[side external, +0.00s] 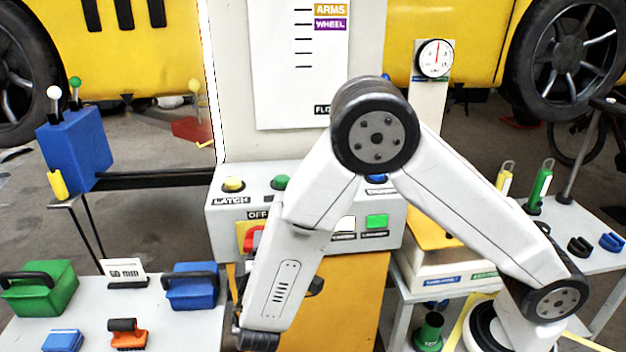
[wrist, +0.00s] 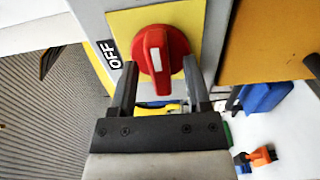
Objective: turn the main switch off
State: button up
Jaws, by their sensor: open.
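The main switch is a red rotary knob (wrist: 160,55) with a white mark, on a yellow plate (wrist: 203,20). The OFF label (wrist: 109,54) is left of it in the wrist view. The knob's white mark runs up and down in that view, roughly at a right angle to the direction of the label. My gripper (wrist: 159,75) is open, one finger on each side of the knob's lower part; whether they touch it I cannot tell. In the side view, the red knob (side external: 252,238) is partly hidden by my arm, and my fingers are hidden.
The grey control box (side external: 222,200) also carries a yellow button (side external: 233,184), green buttons (side external: 377,221) and a blue button (side external: 376,179). A table at left holds a green case (side external: 40,290), a blue case (side external: 190,288) and an orange brush (side external: 127,336). An orange cabinet front (side external: 345,300) stands below the box.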

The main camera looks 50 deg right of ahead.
jog(key=shift+w+d, duration=0.1)
jog(key=shift+d, duration=0.05)
grip_shut()
